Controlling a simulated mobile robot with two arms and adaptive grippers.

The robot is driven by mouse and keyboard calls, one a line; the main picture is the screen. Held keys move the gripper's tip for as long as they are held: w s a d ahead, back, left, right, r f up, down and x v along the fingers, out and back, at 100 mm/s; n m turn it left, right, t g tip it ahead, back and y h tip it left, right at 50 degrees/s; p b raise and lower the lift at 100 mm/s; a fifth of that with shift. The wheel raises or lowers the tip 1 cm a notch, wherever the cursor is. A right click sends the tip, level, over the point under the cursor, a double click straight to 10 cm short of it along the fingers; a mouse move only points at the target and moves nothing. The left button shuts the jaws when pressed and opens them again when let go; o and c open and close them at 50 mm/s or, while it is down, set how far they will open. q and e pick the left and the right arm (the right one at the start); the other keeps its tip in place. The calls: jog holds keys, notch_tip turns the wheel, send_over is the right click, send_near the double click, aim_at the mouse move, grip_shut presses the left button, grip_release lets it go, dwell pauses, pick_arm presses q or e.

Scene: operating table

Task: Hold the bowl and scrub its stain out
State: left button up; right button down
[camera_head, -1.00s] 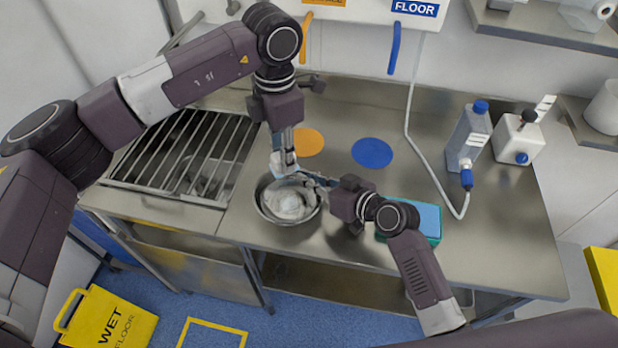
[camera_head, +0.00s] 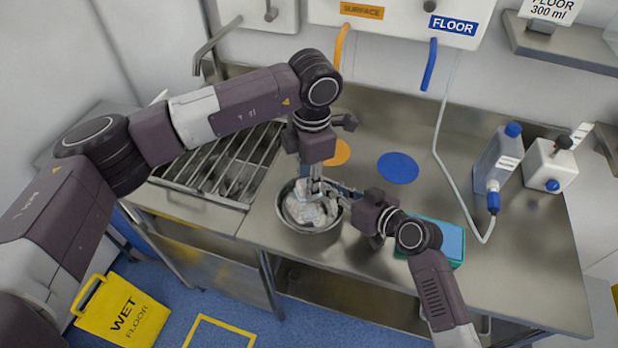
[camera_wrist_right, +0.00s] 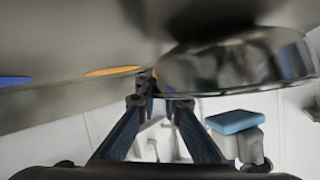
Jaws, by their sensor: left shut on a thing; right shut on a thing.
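A round metal bowl (camera_head: 312,228) stands on the steel worktop, with a whitish patch (camera_head: 300,208) inside it. My left gripper (camera_head: 316,188) points down over the bowl's far side. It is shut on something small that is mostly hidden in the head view. My right gripper (camera_head: 343,203) is shut on the bowl's right rim. In the right wrist view its fingers (camera_wrist_right: 160,98) meet at the rim of the shiny bowl (camera_wrist_right: 235,65). A light-blue pad (camera_wrist_right: 236,121) on a grey body shows beside the bowl there, likely the thing in my left gripper.
A rack of metal bars (camera_head: 215,175) lies left of the bowl. A blue disc (camera_head: 398,168) and an orange disc (camera_head: 340,152) lie behind it. A teal tray with a blue top (camera_head: 450,243) is at the right. A bottle (camera_head: 498,155) and a white container (camera_head: 550,165) stand farther right.

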pick_arm(q)
jog(key=shift+a+f, duration=0.1)
jog(key=shift+f, duration=3.55)
jog(key=shift+f, duration=0.6)
jog(key=shift+s+d, duration=0.35)
jog(key=shift+s, duration=0.05)
jog(key=shift+w+a, duration=0.8)
jog(key=shift+w, duration=0.1)
